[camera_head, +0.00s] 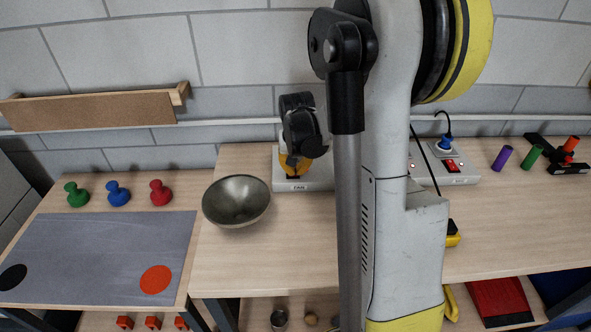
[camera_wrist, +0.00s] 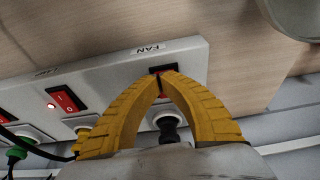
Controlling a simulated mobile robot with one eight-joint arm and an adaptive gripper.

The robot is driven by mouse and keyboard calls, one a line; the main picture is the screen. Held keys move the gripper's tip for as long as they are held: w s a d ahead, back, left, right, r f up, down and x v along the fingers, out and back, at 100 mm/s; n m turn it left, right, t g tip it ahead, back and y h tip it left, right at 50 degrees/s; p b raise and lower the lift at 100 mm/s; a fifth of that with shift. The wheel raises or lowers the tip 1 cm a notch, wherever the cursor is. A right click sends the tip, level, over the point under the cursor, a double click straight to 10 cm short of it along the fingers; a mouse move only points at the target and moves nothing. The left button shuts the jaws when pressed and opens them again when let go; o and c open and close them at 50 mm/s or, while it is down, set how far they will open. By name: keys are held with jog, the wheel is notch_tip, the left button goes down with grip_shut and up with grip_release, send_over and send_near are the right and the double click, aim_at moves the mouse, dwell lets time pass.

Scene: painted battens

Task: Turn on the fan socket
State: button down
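The white socket strip (camera_head: 325,184) stands at the back of the wooden table, with its FAN label at the left end in the head view. In the wrist view, the strip (camera_wrist: 115,68) shows the FAN label and the fan switch (camera_wrist: 157,70), mostly covered by my fingertips. My gripper (camera_wrist: 163,73) has its yellow fingers brought together at the tips, at the switch, with nothing seen between them. Contact and the switch's position are hard to tell. A black plug (camera_wrist: 169,125) shows between the fingers. In the head view my gripper (camera_head: 293,176) is over the FAN end.
A neighbouring red switch (camera_wrist: 67,98) has a lit red light beside it. A metal bowl (camera_head: 236,200) stands left of the strip. Green, blue and red pegs (camera_head: 161,193) stand farther left. Purple (camera_head: 502,158) and green cylinders stand at the right. The front tabletop is mostly clear.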

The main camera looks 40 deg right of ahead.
jog(key=shift+w+d+r, duration=0.3)
jog(key=shift+w+d, duration=0.15)
jog(key=shift+w, duration=0.1)
jog(key=shift+r, duration=0.1)
jog(key=shift+r+p, duration=0.3)
jog(key=shift+p, duration=0.15)
jog(key=p+v, duration=0.2)
jog(key=v, duration=0.1)
jog(key=shift+w+d, duration=0.1)
jog(key=shift+w, duration=0.1)
jog(key=s+a+p+v, duration=0.1)
jog(key=s+p+v, duration=0.1)
jog(key=v, duration=0.8)
jog(key=shift+a+f+p, duration=0.2)
jog(key=shift+f+p, duration=0.05)
jog(key=shift+p, duration=0.45)
jog(key=shift+w, duration=0.1)
